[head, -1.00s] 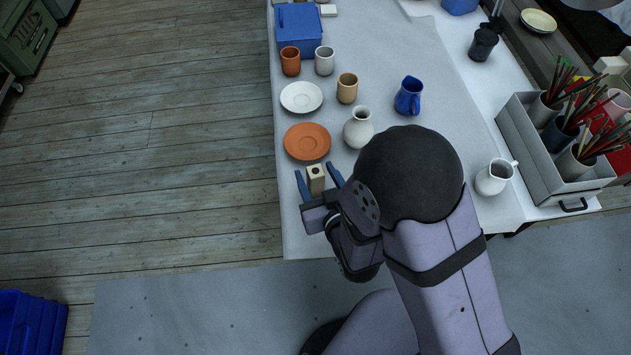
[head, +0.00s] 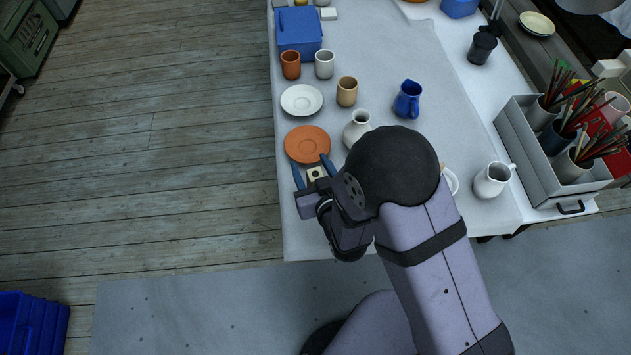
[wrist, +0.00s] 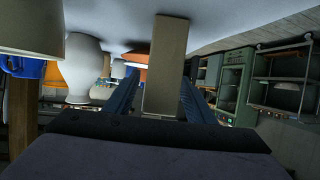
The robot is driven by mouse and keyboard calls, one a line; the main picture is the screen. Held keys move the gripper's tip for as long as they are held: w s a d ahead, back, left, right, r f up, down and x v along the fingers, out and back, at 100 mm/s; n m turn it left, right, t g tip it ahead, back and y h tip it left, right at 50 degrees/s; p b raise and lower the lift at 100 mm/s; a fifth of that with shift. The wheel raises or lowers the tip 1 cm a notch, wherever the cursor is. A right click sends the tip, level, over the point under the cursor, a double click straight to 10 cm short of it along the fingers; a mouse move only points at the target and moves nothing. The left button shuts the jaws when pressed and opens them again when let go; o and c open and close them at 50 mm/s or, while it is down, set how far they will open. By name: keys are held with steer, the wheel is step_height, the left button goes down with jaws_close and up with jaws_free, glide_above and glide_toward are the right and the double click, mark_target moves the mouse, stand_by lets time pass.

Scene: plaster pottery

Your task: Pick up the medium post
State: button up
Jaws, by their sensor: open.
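The medium post appears to be the small cream block with a dark hole in its top (head: 316,174), standing at the near left end of the table. In the wrist view the tall beige post (wrist: 166,65) stands between the two blue fingers. My gripper (head: 311,167) is open, with one finger on either side of the post. In the wrist view a finger (wrist: 122,98) is left of the post and another is right of it. I cannot tell whether either finger touches it. The post's lower part is hidden by my gripper in the head view.
An orange saucer (head: 307,144) lies just beyond the fingers, with a white saucer (head: 301,100) behind it. A white vase (head: 357,129) stands to the right, and also shows in the wrist view (wrist: 82,72). The table's left edge is close by.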

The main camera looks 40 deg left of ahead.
jaws_close()
steer(key=shift+r, duration=0.15)
step_height(320, 180, up, 10)
steer(key=shift+b, duration=0.3)
stand_by(0.5)
